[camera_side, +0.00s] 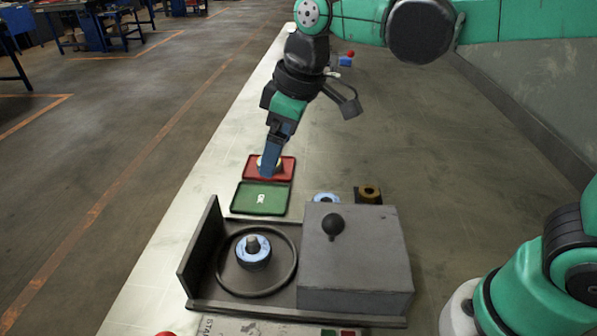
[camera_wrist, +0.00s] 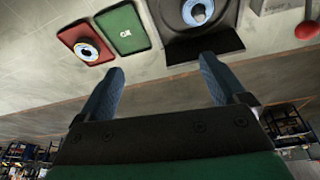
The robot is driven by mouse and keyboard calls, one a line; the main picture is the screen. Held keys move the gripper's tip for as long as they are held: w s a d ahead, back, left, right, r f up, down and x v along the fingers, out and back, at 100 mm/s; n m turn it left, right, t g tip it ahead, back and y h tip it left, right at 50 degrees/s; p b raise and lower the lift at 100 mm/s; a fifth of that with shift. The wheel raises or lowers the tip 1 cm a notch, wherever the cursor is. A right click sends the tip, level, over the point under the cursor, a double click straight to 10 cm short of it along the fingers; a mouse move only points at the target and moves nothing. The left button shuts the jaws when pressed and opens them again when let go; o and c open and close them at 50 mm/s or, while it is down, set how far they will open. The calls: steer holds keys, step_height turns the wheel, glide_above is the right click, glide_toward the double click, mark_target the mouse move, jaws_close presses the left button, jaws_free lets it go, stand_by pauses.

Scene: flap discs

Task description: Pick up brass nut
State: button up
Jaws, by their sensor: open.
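The brass nut (camera_side: 369,191) sits on a small dark block behind the grey box in the side view. I do not see it in the wrist view. My gripper (camera_side: 268,172) is open and points down over the red tray, left of the nut and apart from it. In the wrist view, the two blue fingers of my gripper (camera_wrist: 162,66) stand wide apart with nothing between them.
The red tray (camera_side: 287,174) holds a disc (camera_wrist: 87,50). The green OK tray (camera_side: 245,199) looks empty. A dark fixture (camera_side: 205,245) has a disc (camera_side: 251,257) on its spindle, beside a grey box (camera_side: 350,260) with a black knob. A blue-white disc (camera_side: 326,198) lies near the nut.

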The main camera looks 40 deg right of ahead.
steer(key=d+m+g+h, duration=0.1)
steer(key=d+m, duration=0.1)
steer(key=d, duration=0.8)
steer(key=m+g+h, duration=0.1)
steer(key=m+g, duration=0.1)
glide_above(370, 186)
steer(key=f, duration=0.7)
steer(key=a+f, duration=0.1)
steer(key=f, duration=0.2)
steer(key=shift+s+f, duration=0.3)
steer(key=shift+f, duration=3)
jaws_close()
steer(key=shift+r, duration=0.15)
